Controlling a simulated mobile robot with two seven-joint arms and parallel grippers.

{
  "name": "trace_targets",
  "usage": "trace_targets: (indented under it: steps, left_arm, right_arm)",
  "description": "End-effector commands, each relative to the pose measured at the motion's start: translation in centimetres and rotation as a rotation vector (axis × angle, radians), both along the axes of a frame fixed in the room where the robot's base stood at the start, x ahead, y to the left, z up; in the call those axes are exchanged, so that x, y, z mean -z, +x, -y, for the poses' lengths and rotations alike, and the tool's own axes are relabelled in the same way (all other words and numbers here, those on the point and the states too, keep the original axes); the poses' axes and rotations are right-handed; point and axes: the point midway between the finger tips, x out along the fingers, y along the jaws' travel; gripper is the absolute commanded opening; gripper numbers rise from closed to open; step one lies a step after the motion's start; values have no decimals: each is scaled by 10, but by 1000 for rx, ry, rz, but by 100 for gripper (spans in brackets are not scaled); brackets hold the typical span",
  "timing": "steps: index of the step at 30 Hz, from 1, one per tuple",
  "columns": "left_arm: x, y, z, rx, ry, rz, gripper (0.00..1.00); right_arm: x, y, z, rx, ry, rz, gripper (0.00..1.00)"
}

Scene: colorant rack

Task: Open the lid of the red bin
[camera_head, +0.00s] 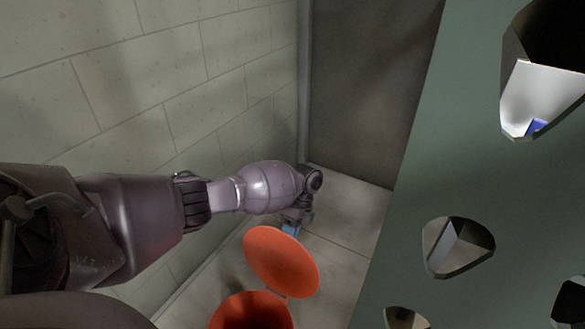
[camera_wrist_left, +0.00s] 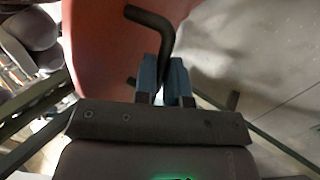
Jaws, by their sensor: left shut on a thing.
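The red bin (camera_head: 228,310) stands on the floor at the bottom of the head view, cut off by the frame edge. Its round orange-red lid (camera_head: 281,262) is raised and tilted up, hinged at the bin's right side, so the dark inside shows. My left gripper (camera_head: 291,229) is behind the upper edge of the lid. In the left wrist view, the red lid (camera_wrist_left: 105,45) fills the upper left, and the blue fingertips (camera_wrist_left: 163,78) are closed on the black bent handle (camera_wrist_left: 155,22). My right gripper is not in view.
A pale block wall (camera_head: 130,90) runs along the left. A green panel (camera_head: 400,265) with rounded cutouts stands close on the right. A dark grey surface (camera_head: 365,90) rises at the back. Some tiled floor (camera_head: 345,215) is clear to the right of the lid.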

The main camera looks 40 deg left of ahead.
Motion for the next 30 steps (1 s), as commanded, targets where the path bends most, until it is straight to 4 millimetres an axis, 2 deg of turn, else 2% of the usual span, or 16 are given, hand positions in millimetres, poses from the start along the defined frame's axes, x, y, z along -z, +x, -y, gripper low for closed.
trace_targets:
  steps: [1,18,19,23,24,30]
  left_arm:
    - [16,-10,1,-4,0,-37,0]
    - [15,-10,1,-4,-5,-61,0]
    - [15,-10,1,-4,-4,-61,14]
    - [13,-9,0,-3,-5,-57,34]
    - [12,-8,0,-3,-6,-55,37]
    - [8,-6,0,-2,-8,-51,37]
  right_arm:
    - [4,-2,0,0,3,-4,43]
    - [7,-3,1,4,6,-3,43]
    - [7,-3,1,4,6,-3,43]
    - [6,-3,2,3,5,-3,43]
    - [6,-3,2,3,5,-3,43]
    - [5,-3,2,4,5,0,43]
